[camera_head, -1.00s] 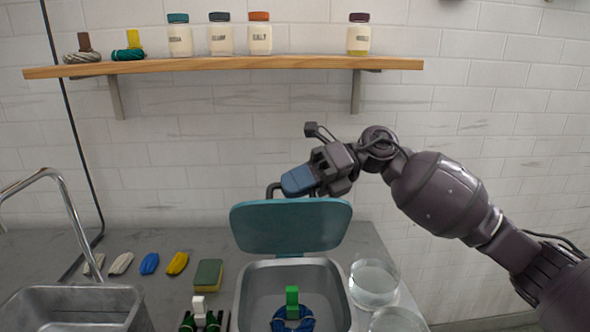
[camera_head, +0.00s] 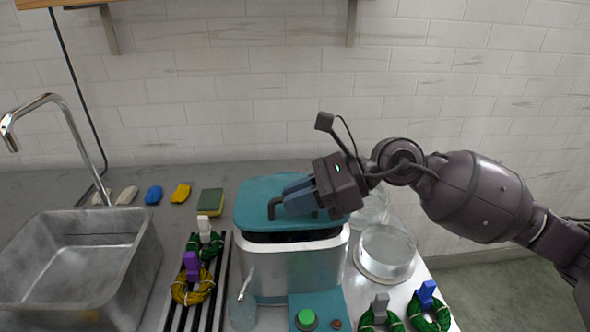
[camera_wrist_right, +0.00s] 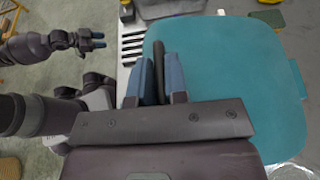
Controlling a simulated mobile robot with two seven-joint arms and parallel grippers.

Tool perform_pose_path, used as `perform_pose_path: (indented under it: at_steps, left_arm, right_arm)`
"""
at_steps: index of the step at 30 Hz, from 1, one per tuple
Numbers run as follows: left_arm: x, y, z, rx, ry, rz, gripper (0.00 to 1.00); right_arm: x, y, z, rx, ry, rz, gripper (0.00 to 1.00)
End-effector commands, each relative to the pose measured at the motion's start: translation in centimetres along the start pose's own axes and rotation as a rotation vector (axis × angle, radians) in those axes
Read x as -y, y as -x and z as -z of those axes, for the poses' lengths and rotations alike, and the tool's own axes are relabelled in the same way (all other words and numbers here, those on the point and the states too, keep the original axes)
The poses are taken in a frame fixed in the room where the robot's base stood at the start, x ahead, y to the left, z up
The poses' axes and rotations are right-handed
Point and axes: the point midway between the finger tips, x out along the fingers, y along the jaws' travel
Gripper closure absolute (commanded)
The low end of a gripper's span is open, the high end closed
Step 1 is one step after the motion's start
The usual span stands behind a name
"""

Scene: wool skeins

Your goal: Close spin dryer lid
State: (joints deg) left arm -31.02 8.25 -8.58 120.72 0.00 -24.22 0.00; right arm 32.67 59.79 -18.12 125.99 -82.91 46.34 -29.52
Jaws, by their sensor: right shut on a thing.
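The spin dryer (camera_head: 295,268) is a silver box on the counter with a teal front panel. Its teal lid (camera_head: 262,190) lies almost flat over the opening, with a dark gap under its front edge. My right gripper (camera_head: 298,198) is shut on the lid's dark handle (camera_head: 274,208), above the lid. In the right wrist view, the handle (camera_wrist_right: 158,72) sits between the blue fingers, and the lid (camera_wrist_right: 225,75) spreads to the right. The dryer's inside is mostly hidden. My left gripper (camera_wrist_right: 97,40) is open and empty, away from the lid.
A green button (camera_head: 306,318) is on the front panel. A rack with tagged skeins (camera_head: 192,285) and a metal sink (camera_head: 80,260) lie left. Glass dishes (camera_head: 386,250) and tagged skeins (camera_head: 428,310) lie right. A sponge (camera_head: 210,201) lies behind left.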

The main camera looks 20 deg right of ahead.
Motion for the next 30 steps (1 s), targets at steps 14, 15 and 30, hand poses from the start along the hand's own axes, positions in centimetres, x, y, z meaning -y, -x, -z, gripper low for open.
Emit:
perform_pose_path:
  at_steps: [14, 15, 30]
  left_arm:
    - [0.1, -0.2, -0.8, 0.014, -0.007, -0.001, 0.57]
    - [0.2, -0.2, -0.8, 0.014, -0.009, -0.001, 0.57]
    - [0.3, -0.2, -0.8, 0.012, -0.014, -0.001, 0.57]
  right_arm:
    - [-1.1, -1.4, 3.5, 0.000, 0.073, 0.033, 1.00]
    - [-1.1, -1.4, 3.5, 0.000, 0.073, 0.032, 1.00]
    - [-1.3, -1.7, 4.0, -0.004, 0.064, 0.026, 0.80]
